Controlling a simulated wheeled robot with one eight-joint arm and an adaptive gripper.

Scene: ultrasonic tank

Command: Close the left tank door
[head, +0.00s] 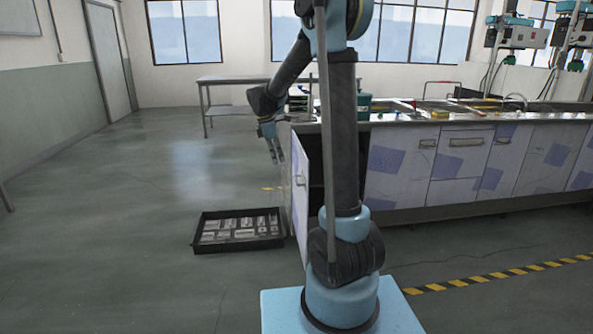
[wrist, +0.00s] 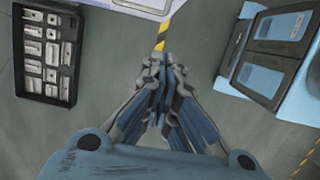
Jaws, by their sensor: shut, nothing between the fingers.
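The left tank door (head: 300,186) is a pale panel with a handle near its top. It stands swung open at the left end of the tank counter, jutting toward me, with a dark opening beside it. My gripper (head: 275,155) points down just left of the door's upper part, and I cannot tell whether it touches the door. In the wrist view my gripper (wrist: 161,68) has its fingers together with nothing between them. My arm hides part of the cabinet opening.
A black tray (head: 200,247) with several metal parts lies on the floor left of the door; it also shows in the wrist view (wrist: 17,75). Closed cabinet doors (head: 397,165) run to the right. A table (head: 225,80) stands behind. The floor at left is clear.

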